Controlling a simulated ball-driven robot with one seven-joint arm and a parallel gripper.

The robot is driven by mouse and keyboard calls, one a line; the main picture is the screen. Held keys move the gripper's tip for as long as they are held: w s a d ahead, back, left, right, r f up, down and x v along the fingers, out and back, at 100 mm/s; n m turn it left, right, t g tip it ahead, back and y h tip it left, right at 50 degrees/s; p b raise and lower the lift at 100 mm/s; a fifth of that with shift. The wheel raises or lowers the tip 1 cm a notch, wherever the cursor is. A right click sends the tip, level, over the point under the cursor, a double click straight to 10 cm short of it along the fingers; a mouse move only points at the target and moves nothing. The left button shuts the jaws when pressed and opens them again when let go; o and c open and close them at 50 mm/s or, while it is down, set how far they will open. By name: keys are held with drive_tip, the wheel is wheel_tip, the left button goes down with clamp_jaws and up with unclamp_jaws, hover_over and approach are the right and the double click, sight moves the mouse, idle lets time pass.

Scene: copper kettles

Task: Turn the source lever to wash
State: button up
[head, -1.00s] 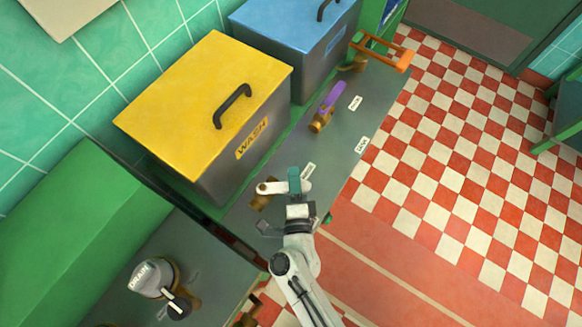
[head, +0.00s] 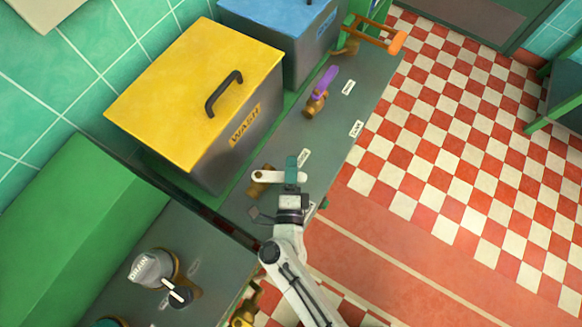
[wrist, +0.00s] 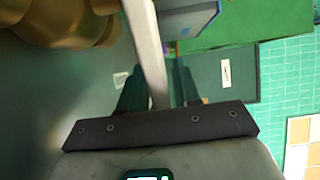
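The source lever (head: 264,177) is a cream-white bar on a brass valve (head: 258,188) on the grey counter, in front of the yellow-lidded tank marked WASH (head: 215,95). It points right in the head view. My gripper (head: 291,168) is at its right end, with a teal finger across the bar. In the wrist view the bar (wrist: 148,45) runs between the two teal fingers of my gripper (wrist: 158,85), which stand close on either side. The fingers look closed on it. Part of the lever's end is hidden by the gripper.
A purple lever (head: 326,82) and an orange handle (head: 375,32) stand farther along the counter. White labels (head: 304,158) lie near the levers. A grey knob marked DRAIN (head: 152,268) is at lower left. The red-and-white checkered floor (head: 460,150) is clear.

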drive_tip(key=shift+o, duration=0.6)
drive_tip(key=s, duration=0.3)
drive_tip(key=s+b, duration=0.1)
drive_tip(key=s, duration=0.3)
drive_tip(key=s+a+b, duration=0.1)
drive_tip(key=s, duration=0.2)
drive_tip(key=shift+s, duration=0.4)
